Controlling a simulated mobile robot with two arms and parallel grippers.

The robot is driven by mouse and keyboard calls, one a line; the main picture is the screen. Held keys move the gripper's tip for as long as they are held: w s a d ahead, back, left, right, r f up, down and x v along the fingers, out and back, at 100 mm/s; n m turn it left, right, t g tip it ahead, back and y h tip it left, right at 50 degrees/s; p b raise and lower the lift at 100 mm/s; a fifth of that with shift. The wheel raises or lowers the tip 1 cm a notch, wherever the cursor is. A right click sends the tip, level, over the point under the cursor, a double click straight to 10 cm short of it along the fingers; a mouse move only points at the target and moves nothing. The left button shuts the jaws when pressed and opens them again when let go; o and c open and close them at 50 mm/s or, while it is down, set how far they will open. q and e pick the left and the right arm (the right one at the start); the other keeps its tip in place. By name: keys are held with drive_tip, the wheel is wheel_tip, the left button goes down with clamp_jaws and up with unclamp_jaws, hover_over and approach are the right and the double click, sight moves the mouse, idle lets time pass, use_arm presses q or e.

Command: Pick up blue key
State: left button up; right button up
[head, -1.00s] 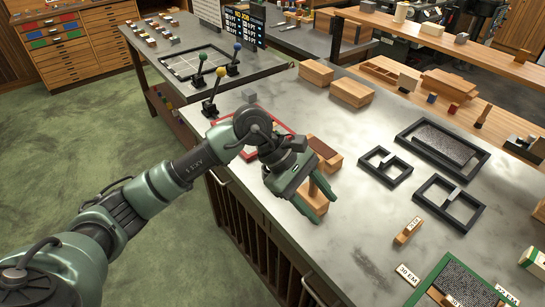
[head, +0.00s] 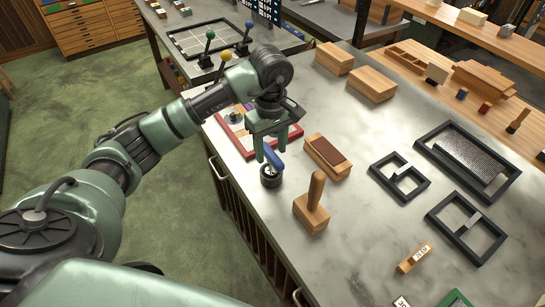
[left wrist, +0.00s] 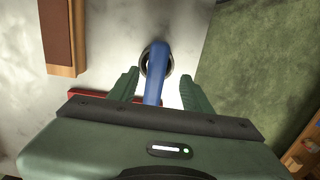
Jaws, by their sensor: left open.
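The blue key (head: 273,158) has a blue handle and a dark round base. It stands on the metal worktop near its left edge, beside a red-framed tray. My left gripper (head: 270,148) is open and points down over the key, with its fingers around the upper handle in the head view. In the left wrist view the blue handle of the key (left wrist: 154,82) lies between the two open green fingers (left wrist: 159,80). I cannot tell whether a finger touches it. My right gripper is not in view.
A wooden block with a brown pad (head: 328,155) and a wooden hand stamp (head: 313,206) stand close to the right of the key. The red-framed tray (head: 290,150) lies just behind. Black frames (head: 399,177) lie further right. Levers with colored knobs stand at the back left.

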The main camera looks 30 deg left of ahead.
sight(271, 153)
use_arm(q)
drive_tip(key=shift+f+p, duration=0.45)
drive_tip(key=shift+p, duration=0.05)
drive_tip(key=f, duration=0.1)
drive_tip(key=f+p, duration=0.1)
drive_tip(key=f, duration=0.1)
drive_tip(key=shift+w+a, duration=0.15)
drive_tip(key=shift+w, duration=0.2)
drive_tip(key=shift+f, duration=0.55)
drive_tip(key=c, duration=0.9)
drive_tip(key=shift+w, duration=0.1)
clamp_jaws()
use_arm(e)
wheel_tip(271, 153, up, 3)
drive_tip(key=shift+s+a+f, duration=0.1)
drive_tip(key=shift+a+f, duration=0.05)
use_arm(q)
drive_tip(key=shift+r, duration=0.1)
